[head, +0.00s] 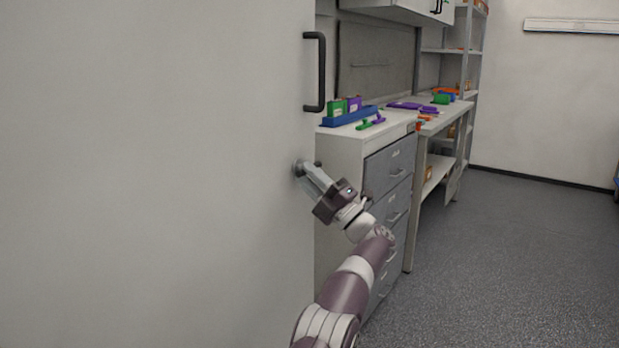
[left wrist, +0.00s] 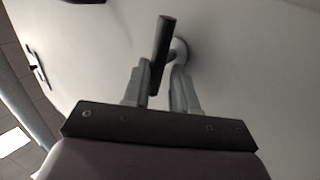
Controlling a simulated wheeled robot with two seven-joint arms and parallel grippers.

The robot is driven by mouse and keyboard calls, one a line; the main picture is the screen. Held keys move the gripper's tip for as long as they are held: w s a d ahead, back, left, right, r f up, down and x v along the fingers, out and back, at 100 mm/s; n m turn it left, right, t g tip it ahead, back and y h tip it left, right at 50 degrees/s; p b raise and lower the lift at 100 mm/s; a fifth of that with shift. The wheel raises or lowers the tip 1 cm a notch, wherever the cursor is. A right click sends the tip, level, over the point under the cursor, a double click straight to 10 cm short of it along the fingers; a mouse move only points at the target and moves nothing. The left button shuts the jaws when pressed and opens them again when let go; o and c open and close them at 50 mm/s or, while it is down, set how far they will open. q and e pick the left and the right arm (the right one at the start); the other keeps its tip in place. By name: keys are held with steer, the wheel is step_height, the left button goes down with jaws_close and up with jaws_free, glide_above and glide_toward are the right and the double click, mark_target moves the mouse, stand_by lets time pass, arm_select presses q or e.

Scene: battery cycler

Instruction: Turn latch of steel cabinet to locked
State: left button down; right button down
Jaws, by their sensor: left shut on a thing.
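The steel cabinet (head: 150,170) fills the left of the head view as a plain pale door. Its latch (head: 298,168) sits near the door's right edge, below the door handle, mostly hidden behind my fingers. In the left wrist view the latch (left wrist: 163,45) is a dark lever on a round base, and the lever runs down between my two fingers. My left gripper (head: 306,170) is shut on the latch lever; its fingers also show in the left wrist view (left wrist: 160,78). The exact angle of the latch against the door is hard to tell. My right gripper is not in view.
A dark bar handle (head: 320,72) stands on the door above the latch. Right of the door is a drawer unit (head: 340,150) carrying a blue tray (head: 350,117) and small coloured items. A workbench (head: 432,124) and shelves stand beyond. The grey floor (head: 520,260) at right is clear.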

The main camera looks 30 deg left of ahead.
arm_select(q)
steer(key=c, duration=1.2)
jaws_free()
steer(key=v, duration=1.2)
steer(key=shift+d+f+p, duration=0.1)
steer(key=shift+d+p, duration=0.2)
